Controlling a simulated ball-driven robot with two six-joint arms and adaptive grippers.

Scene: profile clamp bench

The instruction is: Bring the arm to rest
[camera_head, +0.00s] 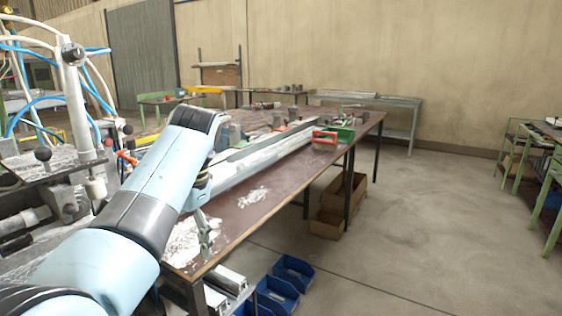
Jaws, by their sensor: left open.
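My left arm, pale blue with dark joints, reaches in from the lower left. My left gripper (206,247) hangs below its wrist at the near edge of the brown bench (262,203). It looks small and its fingers are partly hard to make out; it is open, and I see nothing held in it. A long grey metal profile (262,158) lies lengthwise along the bench, beyond the wrist. My arm hides part of the bench and the profile's near end. My right gripper does not show.
White scraps (253,196) lie on the bench top. A green and red bin (338,135) sits near its right edge. Blue bins (292,271) and cardboard boxes (338,203) stand below. Machinery with hoses (72,90) crowds the left.

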